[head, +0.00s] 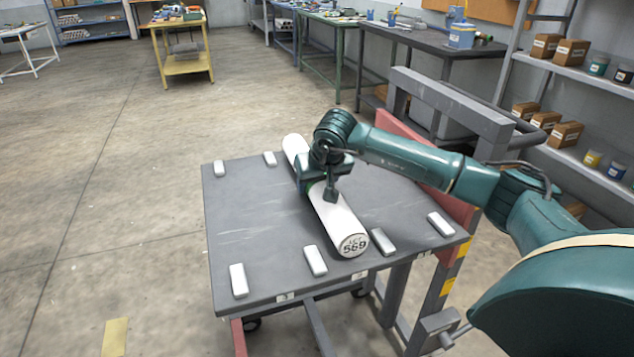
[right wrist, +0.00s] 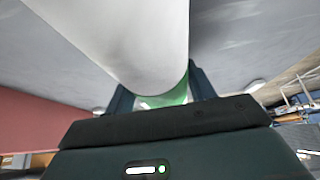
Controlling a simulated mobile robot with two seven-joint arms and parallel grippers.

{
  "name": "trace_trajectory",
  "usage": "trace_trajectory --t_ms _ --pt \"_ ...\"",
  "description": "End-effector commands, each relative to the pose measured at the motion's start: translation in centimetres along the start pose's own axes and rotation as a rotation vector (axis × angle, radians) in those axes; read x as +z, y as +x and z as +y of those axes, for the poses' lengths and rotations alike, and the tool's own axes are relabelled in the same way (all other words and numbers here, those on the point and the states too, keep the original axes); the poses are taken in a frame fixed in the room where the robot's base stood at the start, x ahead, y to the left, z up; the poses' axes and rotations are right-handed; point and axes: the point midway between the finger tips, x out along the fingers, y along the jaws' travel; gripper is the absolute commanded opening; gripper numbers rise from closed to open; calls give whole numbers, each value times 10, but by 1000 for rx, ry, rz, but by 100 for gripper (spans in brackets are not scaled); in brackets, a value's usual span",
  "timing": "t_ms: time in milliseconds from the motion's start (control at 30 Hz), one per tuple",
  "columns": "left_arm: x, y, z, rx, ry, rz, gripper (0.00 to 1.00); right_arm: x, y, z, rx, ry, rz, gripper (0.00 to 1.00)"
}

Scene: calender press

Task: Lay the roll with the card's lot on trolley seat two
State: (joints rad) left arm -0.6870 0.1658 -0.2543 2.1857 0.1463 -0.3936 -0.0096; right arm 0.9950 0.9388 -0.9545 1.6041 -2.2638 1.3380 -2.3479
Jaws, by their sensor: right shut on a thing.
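In the right wrist view the roll (right wrist: 125,40) runs into the jaws, with a green band at the grip. The edge label below the roll (head: 360,275) is too small to read surely. My left gripper and the card are not in view.
More white blocks (head: 239,280) (head: 440,224) stand along the trolley top, whose left and right parts hold no roll. The trolley's upright frame (head: 452,105) and red panel (head: 400,160) stand behind. Shelves with boxes (head: 572,52) are at right; floor at left is clear.

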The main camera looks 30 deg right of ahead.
Motion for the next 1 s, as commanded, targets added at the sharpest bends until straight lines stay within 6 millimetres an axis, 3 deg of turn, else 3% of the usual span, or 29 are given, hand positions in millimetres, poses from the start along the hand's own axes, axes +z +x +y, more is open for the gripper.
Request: trace_trajectory --t_ms 367,400,633,1000 --pt "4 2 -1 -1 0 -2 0 2 5 0 -2 0 4 19" --pt "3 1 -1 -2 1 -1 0 2 4 0 -1 0 1 58" --pt "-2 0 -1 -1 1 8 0 2 4 0 -1 0 1 76" --pt "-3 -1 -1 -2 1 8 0 0 -6 0 -2 -1 5 76"
